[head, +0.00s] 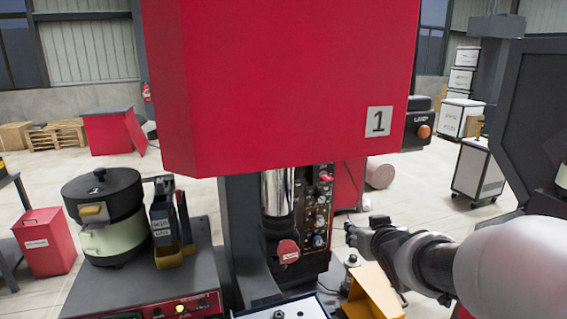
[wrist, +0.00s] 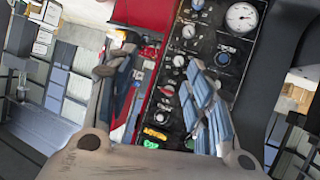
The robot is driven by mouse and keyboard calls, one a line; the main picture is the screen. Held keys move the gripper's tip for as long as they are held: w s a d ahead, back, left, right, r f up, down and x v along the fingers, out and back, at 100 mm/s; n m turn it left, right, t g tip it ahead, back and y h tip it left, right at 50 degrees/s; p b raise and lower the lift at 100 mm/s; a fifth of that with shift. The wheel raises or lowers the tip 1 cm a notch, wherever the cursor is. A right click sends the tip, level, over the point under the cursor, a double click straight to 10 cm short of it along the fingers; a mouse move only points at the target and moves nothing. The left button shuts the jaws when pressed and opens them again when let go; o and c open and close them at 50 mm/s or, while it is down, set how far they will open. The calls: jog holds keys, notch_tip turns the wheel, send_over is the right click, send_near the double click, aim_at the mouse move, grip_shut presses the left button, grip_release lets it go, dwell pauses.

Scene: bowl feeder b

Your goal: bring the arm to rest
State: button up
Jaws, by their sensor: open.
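My gripper (head: 353,229) is at the right of the head view, pointing left, with my pale wrist and arm link behind it. How far the fingertips are from the panel I cannot tell.
A bowl feeder (head: 105,215) and a small dark hopper (head: 163,225) stand on a grey bench at left. A red bin (head: 45,241) stands on the floor. A dark machine (head: 530,120) stands at right. An orange-buttoned box (head: 418,131) juts from the red machine.

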jog(key=s+a+f+g, duration=0.2)
jog(key=s, duration=0.9)
jog(key=s+a+f+g, duration=0.1)
jog(key=s+g, duration=0.2)
jog(key=s, duration=0.8)
jog(key=s+a+f+g, duration=0.2)
jog(key=s+g, duration=0.1)
jog(key=s, duration=0.8)
jog(key=shift+s+a+f+m+y, duration=0.3)
jog(key=shift+s+m, duration=0.05)
jog(key=shift+m, duration=0.05)
